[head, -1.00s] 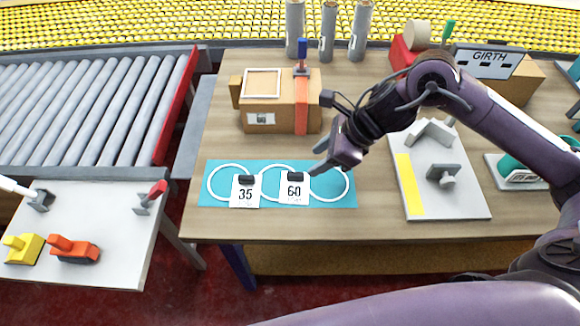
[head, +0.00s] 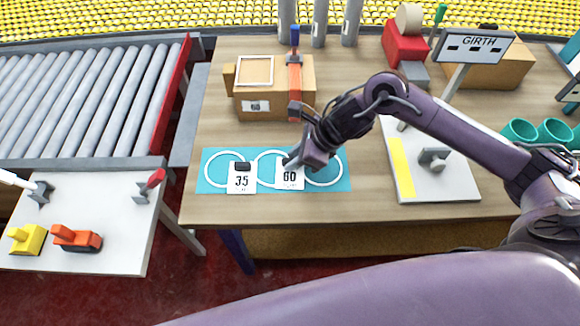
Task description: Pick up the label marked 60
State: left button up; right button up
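The white label marked 60 (head: 290,180) lies on the teal mat (head: 342,183) on the wooden table. My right gripper (head: 291,162) is at the label's top edge, over the place of its dark grip block, which it hides. I cannot tell whether its fingers are apart or closed on the block. The label marked 35 (head: 241,181), with a dark block at its top, lies to the left on the same mat. My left gripper is not in view.
A cardboard box (head: 275,98) with an orange strap stands behind the mat. A grey-white board (head: 448,186) with a yellow strip lies to the right, near the GIRTH sign (head: 473,47). A roller conveyor (head: 90,105) and a white side table (head: 110,225) are at left.

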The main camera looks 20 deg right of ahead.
jog(key=c, duration=0.5)
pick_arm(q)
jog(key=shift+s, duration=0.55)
pick_arm(e)
grip_shut()
jog(key=shift+r, duration=0.15)
